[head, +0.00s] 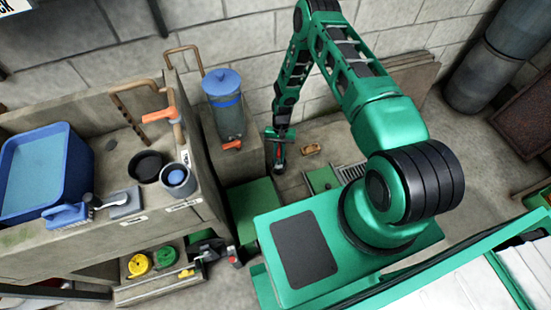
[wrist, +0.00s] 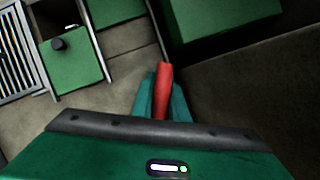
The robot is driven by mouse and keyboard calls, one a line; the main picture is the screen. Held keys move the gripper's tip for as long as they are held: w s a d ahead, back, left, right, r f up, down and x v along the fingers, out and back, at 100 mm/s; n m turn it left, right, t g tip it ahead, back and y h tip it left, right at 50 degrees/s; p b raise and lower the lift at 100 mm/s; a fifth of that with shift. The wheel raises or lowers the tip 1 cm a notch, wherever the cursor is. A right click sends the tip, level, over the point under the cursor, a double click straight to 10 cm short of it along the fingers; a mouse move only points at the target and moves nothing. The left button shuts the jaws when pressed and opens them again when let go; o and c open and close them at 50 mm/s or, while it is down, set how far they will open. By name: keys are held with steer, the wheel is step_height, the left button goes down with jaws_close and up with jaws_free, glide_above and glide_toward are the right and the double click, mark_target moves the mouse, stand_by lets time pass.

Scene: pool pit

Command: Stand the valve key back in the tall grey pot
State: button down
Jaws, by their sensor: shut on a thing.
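My gripper (head: 277,155) hangs low beyond the bench's right end, above the pit floor. In the wrist view its teal fingers (wrist: 162,100) are shut on a red bar, which I take for the valve key (wrist: 164,82). The bar's far end points away from the camera; its full shape and lower end are hidden. A grey pot with blue inside (head: 186,158), likely the tall grey pot, stands on the bench, left of and apart from my gripper. How deep it is cannot be seen.
A black bowl (head: 146,167), blue tub (head: 42,172) and brush (head: 67,215) are on the bench (head: 60,262). A blue-lidded container (head: 224,100) stands between bench and gripper. An orange-handled pipe (head: 160,115) rises at the bench's back. A green hatch (wrist: 70,60) and grate lie on the floor.

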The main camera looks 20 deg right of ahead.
mark_target(279, 151)
steer(key=shift+f, duration=1.05)
stand_by(0.6)
steer(key=c, duration=1.7)
jaws_free()
steer(key=shift+o, duration=0.2)
steer(key=shift+r, duration=4)
